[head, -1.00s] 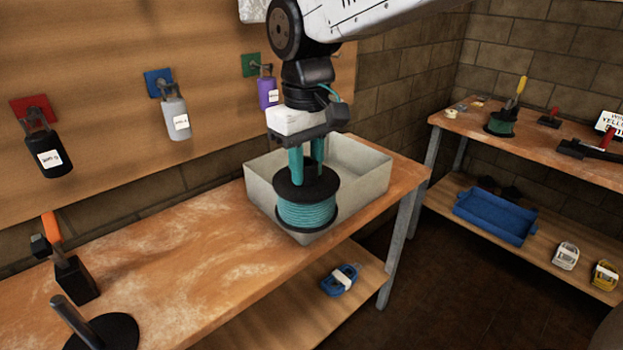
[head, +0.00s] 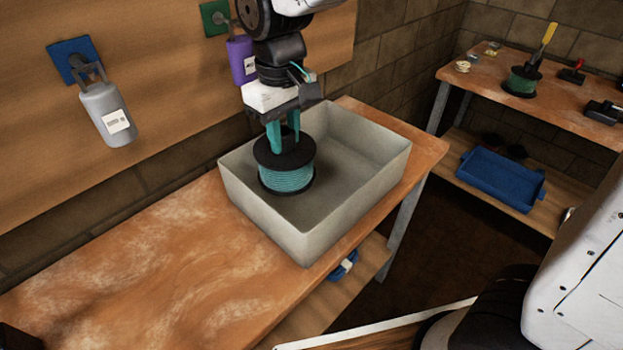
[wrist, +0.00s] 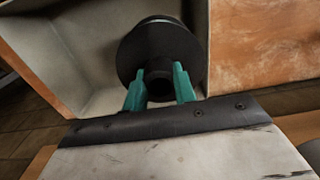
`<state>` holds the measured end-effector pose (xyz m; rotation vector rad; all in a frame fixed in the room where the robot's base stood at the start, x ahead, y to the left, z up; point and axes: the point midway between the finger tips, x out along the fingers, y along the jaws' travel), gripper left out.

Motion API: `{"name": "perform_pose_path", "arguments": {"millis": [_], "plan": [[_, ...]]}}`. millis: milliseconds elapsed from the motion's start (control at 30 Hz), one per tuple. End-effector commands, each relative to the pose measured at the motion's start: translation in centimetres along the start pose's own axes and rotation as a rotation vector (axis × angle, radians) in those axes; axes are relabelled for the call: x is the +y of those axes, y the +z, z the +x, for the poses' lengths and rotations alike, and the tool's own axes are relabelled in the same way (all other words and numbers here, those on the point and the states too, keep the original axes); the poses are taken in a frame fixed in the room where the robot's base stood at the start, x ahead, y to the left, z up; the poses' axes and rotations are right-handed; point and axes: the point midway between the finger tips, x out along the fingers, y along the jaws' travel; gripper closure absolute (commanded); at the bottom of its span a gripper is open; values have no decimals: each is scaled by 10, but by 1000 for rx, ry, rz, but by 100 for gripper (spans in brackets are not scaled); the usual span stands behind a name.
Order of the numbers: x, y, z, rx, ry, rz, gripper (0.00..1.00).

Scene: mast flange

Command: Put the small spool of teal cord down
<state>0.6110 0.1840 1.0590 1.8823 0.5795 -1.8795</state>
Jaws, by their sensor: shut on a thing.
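The small spool of teal cord (head: 287,179) has black flanges and teal cord wound around it. It hangs upright inside or just over the left part of the grey bin (head: 360,143). I cannot tell whether its underside touches the bin floor. My gripper (head: 283,138), with teal fingers, points down and is shut on the spool's top hub. In the wrist view the spool's black top flange (wrist: 140,62) shows, with the teal fingers (wrist: 160,85) on both sides of the hub. The spool's underside is hidden.
The bin stands on a worn orange workbench (head: 150,265). Grey (head: 107,115) and purple (head: 241,60) bottles hang on the wall panel behind. The bin's right part and the bench's left are clear.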

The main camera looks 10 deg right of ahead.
Motion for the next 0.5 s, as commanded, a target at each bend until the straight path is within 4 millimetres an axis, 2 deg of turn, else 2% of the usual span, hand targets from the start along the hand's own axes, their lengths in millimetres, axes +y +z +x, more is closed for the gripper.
{"name": "perform_pose_path", "arguments": {"millis": [300, 500], "plan": [[4, 2, 55, -2, 0, 8, 100], [4, 2, 70, -2, 0, 7, 100]]}}
